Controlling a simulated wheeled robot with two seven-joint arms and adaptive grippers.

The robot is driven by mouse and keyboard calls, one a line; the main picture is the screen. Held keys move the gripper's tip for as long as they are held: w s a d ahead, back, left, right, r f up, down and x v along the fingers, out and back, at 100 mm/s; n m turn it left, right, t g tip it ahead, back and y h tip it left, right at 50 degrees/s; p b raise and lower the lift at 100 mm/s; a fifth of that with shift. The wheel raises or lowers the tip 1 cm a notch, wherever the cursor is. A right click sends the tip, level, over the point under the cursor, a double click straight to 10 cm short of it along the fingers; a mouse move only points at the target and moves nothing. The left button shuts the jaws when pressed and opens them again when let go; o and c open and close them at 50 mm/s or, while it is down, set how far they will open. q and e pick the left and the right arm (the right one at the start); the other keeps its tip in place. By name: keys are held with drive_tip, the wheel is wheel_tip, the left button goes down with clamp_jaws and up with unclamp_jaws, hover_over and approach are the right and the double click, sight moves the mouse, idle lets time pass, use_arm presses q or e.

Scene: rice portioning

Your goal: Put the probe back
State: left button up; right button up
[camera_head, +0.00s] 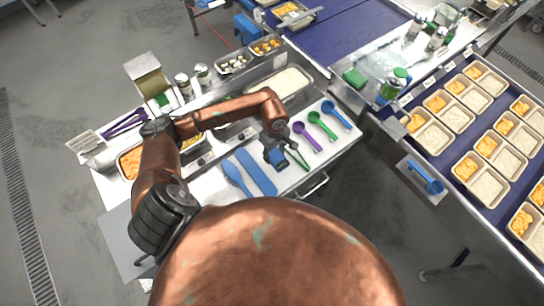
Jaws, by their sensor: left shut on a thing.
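My left arm reaches in from the left, and its gripper (277,158) points down over the white front counter. It is shut on a small blue thing (276,156), which I take to be the probe. The dark fingers hide much of it, and I cannot tell whether it touches the counter. A dark green tool (298,157) lies just right of the gripper. Two flat blue utensils (256,172) lie to its left. My right gripper is not in view.
Purple (307,136), green (322,125) and blue (336,114) scoops lie right of the gripper. A rice pan (283,83) stands behind it. Several filled trays (432,137) fill the right belt.

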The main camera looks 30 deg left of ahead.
sight(273, 158)
use_arm(q)
drive_tip(key=shift+a+f, duration=0.3)
drive_tip(key=shift+f, duration=0.05)
wheel_tip(273, 158, down, 3)
drive_tip(key=shift+a+p, duration=0.15)
drive_tip(key=shift+p, duration=0.55)
drive_tip(key=shift+f, duration=0.25)
drive_tip(key=o, duration=0.7)
drive_tip(key=shift+f, duration=0.15)
drive_tip(key=o, duration=0.4)
drive_tip(key=shift+o, duration=0.2)
